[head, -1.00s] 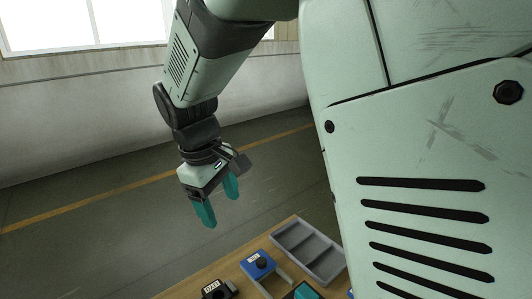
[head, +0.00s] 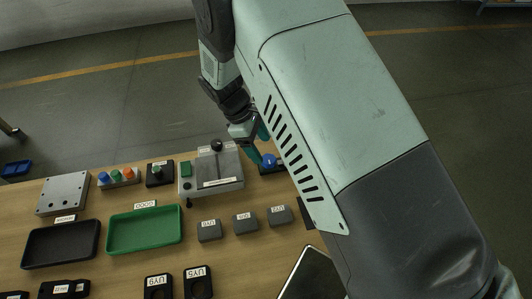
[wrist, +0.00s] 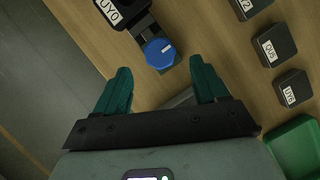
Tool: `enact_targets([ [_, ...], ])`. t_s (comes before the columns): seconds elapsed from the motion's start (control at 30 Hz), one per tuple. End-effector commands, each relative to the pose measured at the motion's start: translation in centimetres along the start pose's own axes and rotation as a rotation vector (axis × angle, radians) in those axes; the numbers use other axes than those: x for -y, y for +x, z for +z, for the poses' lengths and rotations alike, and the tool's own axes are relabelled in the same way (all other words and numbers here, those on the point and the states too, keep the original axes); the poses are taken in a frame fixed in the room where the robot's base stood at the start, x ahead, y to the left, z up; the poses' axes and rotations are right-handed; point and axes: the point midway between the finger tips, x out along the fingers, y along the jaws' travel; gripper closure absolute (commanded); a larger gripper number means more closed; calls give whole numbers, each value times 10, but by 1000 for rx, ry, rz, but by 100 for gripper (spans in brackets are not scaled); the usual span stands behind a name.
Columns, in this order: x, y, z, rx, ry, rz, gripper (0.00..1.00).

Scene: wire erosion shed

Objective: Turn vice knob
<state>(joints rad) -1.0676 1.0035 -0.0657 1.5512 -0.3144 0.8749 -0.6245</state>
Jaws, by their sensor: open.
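A round blue knob (wrist: 159,53) with a white line on its top is in the wrist view, on a dark block labelled UY0 (wrist: 109,12). In the head view the blue knob (head: 268,160) is at the table's back edge, partly hidden by my arm. My gripper (wrist: 160,67), with teal fingers, is open and empty. In the wrist view the knob appears just beyond the gap between the fingertips, with no visible contact. In the head view my gripper (head: 259,142) is close by the knob; its exact height above it is unclear.
A grey fixture (head: 230,170) stands left of the knob. Several small grey labelled blocks (head: 245,222) lie in front. A green tray (head: 145,248) and a black tray (head: 60,260) are further left, with a grey holed plate (head: 62,190) behind. My arm covers the right side.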

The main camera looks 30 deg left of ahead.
Motion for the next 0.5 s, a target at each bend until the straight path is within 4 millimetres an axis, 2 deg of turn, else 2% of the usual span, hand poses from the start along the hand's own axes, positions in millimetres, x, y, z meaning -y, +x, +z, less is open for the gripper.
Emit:
enact_targets([
  [0.1, 1, 22, 1, 3, 0, -3, 28],
  [0.2, 0, 35, 0, 1, 1, -2, 28],
  [0.33, 0, 45, 0, 0, 1, -1, 28],
  [0.5, 0, 48, 0, -1, 1, 0, 28],
])
